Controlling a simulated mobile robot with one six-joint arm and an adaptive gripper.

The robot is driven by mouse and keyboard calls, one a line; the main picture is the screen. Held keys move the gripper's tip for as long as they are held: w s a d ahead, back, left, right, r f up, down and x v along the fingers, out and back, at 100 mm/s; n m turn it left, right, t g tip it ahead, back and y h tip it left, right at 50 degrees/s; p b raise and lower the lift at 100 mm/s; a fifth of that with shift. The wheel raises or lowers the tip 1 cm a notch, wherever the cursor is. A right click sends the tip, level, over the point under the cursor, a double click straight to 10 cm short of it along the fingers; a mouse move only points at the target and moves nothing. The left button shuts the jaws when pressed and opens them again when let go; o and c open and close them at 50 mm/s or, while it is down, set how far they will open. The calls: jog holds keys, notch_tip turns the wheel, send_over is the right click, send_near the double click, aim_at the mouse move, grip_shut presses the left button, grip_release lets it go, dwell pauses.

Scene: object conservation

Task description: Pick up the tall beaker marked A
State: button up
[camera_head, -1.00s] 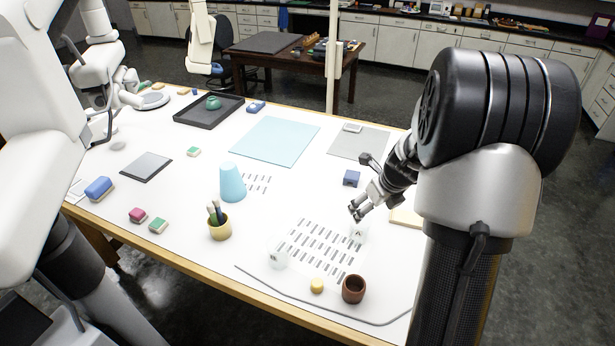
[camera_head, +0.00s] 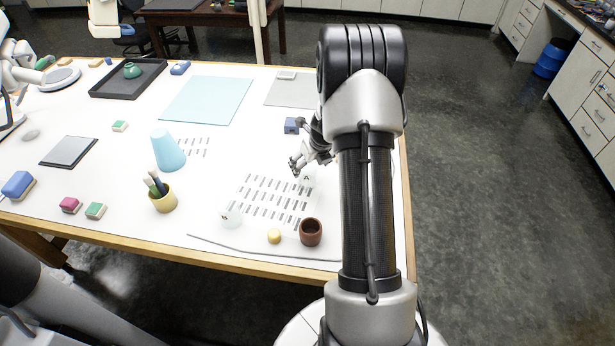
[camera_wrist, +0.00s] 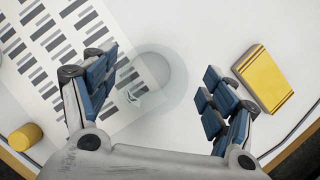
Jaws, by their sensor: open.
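A clear beaker with a dark mark that looks like an A (camera_head: 307,182) stands on the white table, by the right edge of a sheet of printed dark bars. In the wrist view the same clear beaker (camera_wrist: 172,62) shows from above as pale rings, with a small mark on its near left side. My gripper (camera_head: 296,166) is open just above and beside it. In the wrist view my gripper's two blue-padded fingers (camera_wrist: 160,85) are spread to either side of the beaker, with nothing clamped. A second clear beaker (camera_head: 231,217) stands front left; its mark is too small to read.
A brown cup (camera_head: 310,232) and a yellow cylinder (camera_head: 274,236) stand near the front edge. A blue box (camera_head: 291,125) sits behind my gripper. A yellow block (camera_wrist: 265,79) lies right of the beaker. A blue cone (camera_head: 167,150) and pen cup (camera_head: 163,199) stand left.

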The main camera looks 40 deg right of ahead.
jog(key=x, duration=0.2)
jog(key=a+b+x, duration=0.1)
jog(key=x, duration=0.1)
jog(key=shift+w+d+f+b, duration=0.1)
jog(key=shift+f+b, duration=0.2)
jog(key=shift+w+d+f, duration=0.1)
jog(key=shift+w+f, duration=0.1)
jog(key=shift+f, duration=0.1)
jog(key=shift+r, duration=0.1)
jog(key=shift+c, duration=0.4)
jog(key=c, duration=1.1)
